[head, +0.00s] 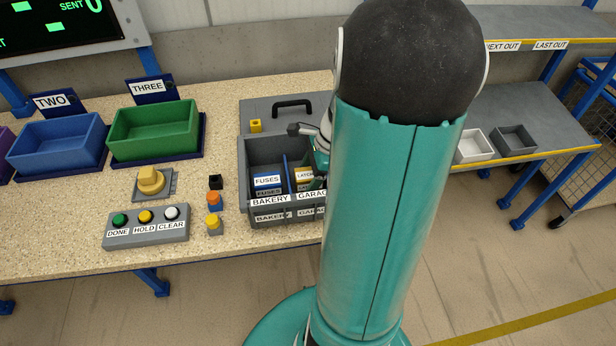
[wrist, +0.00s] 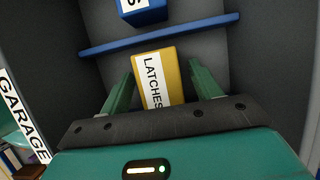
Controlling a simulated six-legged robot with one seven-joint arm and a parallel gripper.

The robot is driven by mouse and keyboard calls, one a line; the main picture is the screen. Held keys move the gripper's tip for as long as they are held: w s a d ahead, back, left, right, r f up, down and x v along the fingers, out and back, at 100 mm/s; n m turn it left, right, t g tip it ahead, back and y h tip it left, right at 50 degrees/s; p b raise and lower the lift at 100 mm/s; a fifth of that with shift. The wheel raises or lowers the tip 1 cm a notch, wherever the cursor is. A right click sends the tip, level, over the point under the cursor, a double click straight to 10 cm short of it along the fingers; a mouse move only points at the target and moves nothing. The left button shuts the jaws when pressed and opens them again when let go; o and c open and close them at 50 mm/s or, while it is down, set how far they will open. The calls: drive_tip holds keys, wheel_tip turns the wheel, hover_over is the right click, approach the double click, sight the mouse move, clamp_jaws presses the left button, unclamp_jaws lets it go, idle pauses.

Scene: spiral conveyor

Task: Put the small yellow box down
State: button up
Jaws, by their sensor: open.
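The small yellow box (wrist: 171,68), with a white label reading LATCHES, sits in the GARAGE side of a grey two-part crate. It also shows in the head view (head: 304,175), partly hidden by my arm. My gripper (wrist: 160,82) is open, with one green finger on each side of the box; I cannot tell whether either touches it. The crate (head: 247,160) has a blue divider (wrist: 150,36). A blue FUSES box (head: 267,182) lies in the BAKERY side, across the divider.
A grey lid with a black handle (head: 292,104) lies behind the crate, bearing a small yellow block (head: 255,126). Small coloured pieces (head: 214,200) and a button panel (head: 146,226) stand left. Blue (head: 57,146) and green (head: 154,132) bins stand further back.

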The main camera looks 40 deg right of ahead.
drive_tip(key=v, duration=1.1)
drive_tip(key=a+r+n+t+h, duration=0.1)
drive_tip(key=a+r+n, duration=0.2)
drive_tip(key=a+n, duration=0.5)
drive_tip(key=s+a+r+n+t+h, duration=0.1)
drive_tip(key=a+r+n, duration=0.2)
drive_tip(key=a+n, duration=0.5)
drive_tip(key=s+a+r+n+t+h, duration=0.1)
drive_tip(key=a+r+n, duration=0.1)
drive_tip(key=a+n, duration=0.7)
drive_tip(key=shift+a+r+h, duration=0.4)
drive_tip(key=shift+a, duration=0.5)
drive_tip(key=shift+d, duration=0.1)
